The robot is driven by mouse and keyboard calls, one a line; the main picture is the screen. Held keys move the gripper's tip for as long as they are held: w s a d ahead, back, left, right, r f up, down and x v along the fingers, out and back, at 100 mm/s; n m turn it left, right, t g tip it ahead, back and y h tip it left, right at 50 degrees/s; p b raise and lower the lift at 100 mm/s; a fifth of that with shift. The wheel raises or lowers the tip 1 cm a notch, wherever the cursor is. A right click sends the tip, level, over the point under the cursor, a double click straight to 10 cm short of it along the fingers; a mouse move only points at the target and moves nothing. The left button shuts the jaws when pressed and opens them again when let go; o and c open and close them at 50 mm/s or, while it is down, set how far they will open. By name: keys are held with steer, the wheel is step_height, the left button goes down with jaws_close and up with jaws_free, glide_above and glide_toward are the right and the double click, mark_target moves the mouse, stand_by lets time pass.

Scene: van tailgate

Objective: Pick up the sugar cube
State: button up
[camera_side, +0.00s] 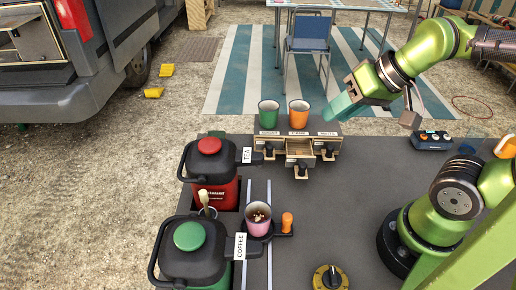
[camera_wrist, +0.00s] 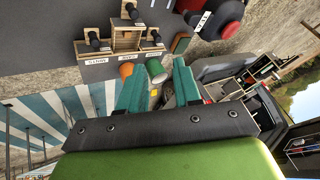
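I cannot make out a sugar cube in either view. A small wooden drawer unit (camera_side: 330,144) with three labelled drawers stands at the far edge of the grey work surface. Its middle drawer (camera_side: 300,150) is pulled out; the outer two look shut. What lies in the open drawer is too small to tell. The unit also shows at the top of the wrist view (camera_wrist: 127,41). My gripper (camera_side: 340,107) is above and to the right of the unit in the side view. In the wrist view its teal fingers (camera_wrist: 158,84) are apart with nothing held between them.
A green cup (camera_side: 268,116) and an orange cup (camera_side: 299,114) stand on the unit. A red tea pot (camera_side: 209,165) and a green-lidded coffee pot (camera_side: 190,255) stand left. A button box (camera_side: 432,140) is right.

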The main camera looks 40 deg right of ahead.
mark_target(299, 153)
steer(key=w+d+f+m+g+h, duration=0.1)
steer(key=w+d+m+g, duration=0.15)
steer(key=w, duration=0.35)
steer(key=w+d+f+m+g+h, duration=0.1)
steer(key=w+f+m+g, duration=0.1)
steer(key=w+m+g, duration=0.3)
step_height(299, 153, down, 16)
steer(key=shift+d+f+n+t, duration=0.15)
steer(key=shift+f+n+t, duration=0.15)
steer(key=shift+n, duration=0.75)
steer(key=shift+r, duration=0.1)
jaws_close()
